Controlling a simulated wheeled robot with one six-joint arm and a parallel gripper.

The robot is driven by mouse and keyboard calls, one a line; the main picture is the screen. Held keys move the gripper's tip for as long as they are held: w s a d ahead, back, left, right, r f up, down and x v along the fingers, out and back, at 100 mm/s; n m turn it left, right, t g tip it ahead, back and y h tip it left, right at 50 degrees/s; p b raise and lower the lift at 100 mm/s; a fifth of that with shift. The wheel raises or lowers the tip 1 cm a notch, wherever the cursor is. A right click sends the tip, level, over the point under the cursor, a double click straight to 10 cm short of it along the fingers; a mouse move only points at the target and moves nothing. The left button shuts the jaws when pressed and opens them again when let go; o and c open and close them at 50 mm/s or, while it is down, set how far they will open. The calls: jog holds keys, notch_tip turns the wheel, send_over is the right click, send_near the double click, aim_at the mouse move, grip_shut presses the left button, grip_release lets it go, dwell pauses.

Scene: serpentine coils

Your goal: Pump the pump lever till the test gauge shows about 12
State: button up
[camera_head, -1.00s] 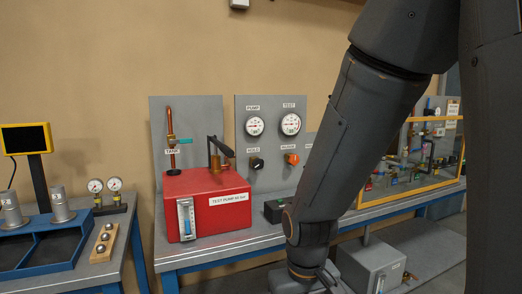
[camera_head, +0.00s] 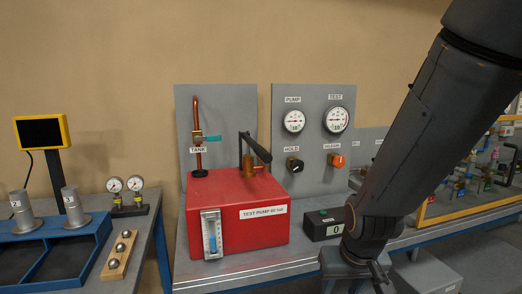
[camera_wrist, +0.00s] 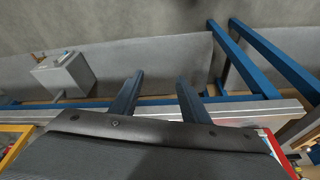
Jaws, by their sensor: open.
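The pump lever (camera_head: 257,148) is a dark handle on a brass post on top of the red test pump (camera_head: 235,212). It slants down to the right, and nothing touches it. The round white test gauge (camera_head: 336,120) is on the grey panel behind, at the right. Its needle is too small to read. My gripper is at the lower end of my arm in the head view, right of the pump, partly cut off by the bottom edge. In the wrist view its two fingers (camera_wrist: 160,96) are apart with nothing between them, above the bench's front edge.
The pump gauge (camera_head: 294,121), a black hold knob (camera_head: 294,165) and an orange knob (camera_head: 337,160) share the panel. A dark box (camera_head: 325,224) showing 0 sits right of the pump. A glazed case is at right.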

aim_at(268, 162)
jog(key=w+a+r+t+y+p, duration=0.2)
jog(key=w+a+r+t, duration=0.55)
jog(key=w+r, duration=0.4)
jog(key=w+a+r+t+y, duration=0.1)
jog(key=w+a+r+t, duration=0.1)
jog(key=a+r, duration=0.1)
jog(key=w+a+r+t, duration=0.2)
jog(key=w+a+r, duration=0.1)
jog(key=r, duration=0.2)
jog(key=w+a+r+n+t+y, duration=0.1)
jog(key=w+a+r+t, duration=0.1)
jog(key=a+r, duration=0.1)
jog(key=shift+w+r+y, duration=0.3)
jog(key=shift+w+r, duration=0.05)
jog(key=shift+r, duration=0.45)
jog(key=shift+w+r, duration=0.15)
jog(key=shift+w+r+p, duration=0.15)
jog(key=shift+w+p, duration=0.15)
jog(key=shift+w, duration=0.2)
jog(key=shift+p+x, duration=1.05)
jog(key=shift+x, duration=2.35)
grip_shut()
jog(key=shift+w+r, duration=0.1)
